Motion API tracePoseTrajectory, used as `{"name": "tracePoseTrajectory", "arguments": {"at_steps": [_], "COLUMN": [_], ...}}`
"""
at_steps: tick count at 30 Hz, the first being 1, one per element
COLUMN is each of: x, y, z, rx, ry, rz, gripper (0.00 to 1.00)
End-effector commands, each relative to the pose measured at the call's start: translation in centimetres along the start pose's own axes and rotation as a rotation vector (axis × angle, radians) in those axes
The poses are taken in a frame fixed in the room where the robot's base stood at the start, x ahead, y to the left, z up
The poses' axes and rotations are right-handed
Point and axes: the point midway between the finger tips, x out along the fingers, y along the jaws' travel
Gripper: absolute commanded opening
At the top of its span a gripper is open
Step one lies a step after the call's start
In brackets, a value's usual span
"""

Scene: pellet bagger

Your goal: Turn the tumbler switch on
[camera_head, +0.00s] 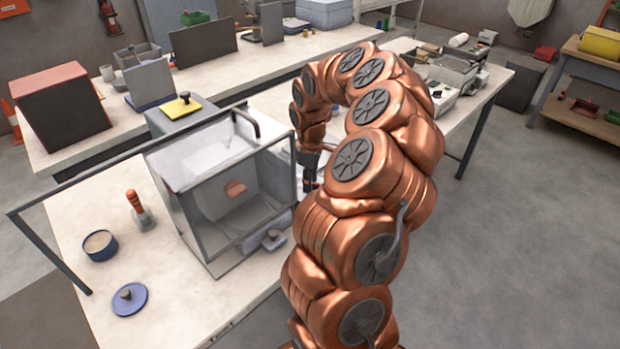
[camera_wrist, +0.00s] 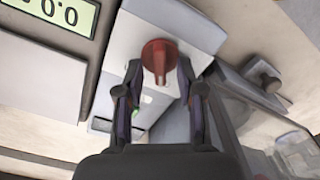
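In the wrist view a red switch (camera_wrist: 159,55), which I take to be the tumbler switch, stands on a light grey panel (camera_wrist: 196,22). My gripper (camera_wrist: 160,68) is spread, with one dark finger on each side of the red switch. I cannot tell whether the fingers touch it. A small green spot shows beside the left finger. In the head view my gripper (camera_head: 309,180) points down just right of the glass-fronted bagger (camera_head: 190,200). The switch is not visible there, and my arm covers much of that area.
A digital display (camera_wrist: 48,15) is at the wrist view's upper left. A dark knob (camera_wrist: 264,78) on a grey part and a clear-walled box lie to the right.

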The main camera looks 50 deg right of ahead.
Motion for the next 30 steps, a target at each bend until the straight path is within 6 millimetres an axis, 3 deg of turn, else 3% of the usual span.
{"name": "tracePoseTrajectory", "arguments": {"at_steps": [6, 17, 30], "x": [0.03, 0.03, 0.21], "y": [-0.01, -0.03, 0.0], "z": [0.0, -0.01, -0.01], "rx": [0.0, -0.001, 0.018], "ry": [0.0, -0.001, 0.0], "rz": [0.0, -0.001, 0.0], "gripper": [0.36, 0.0, 0.0]}}
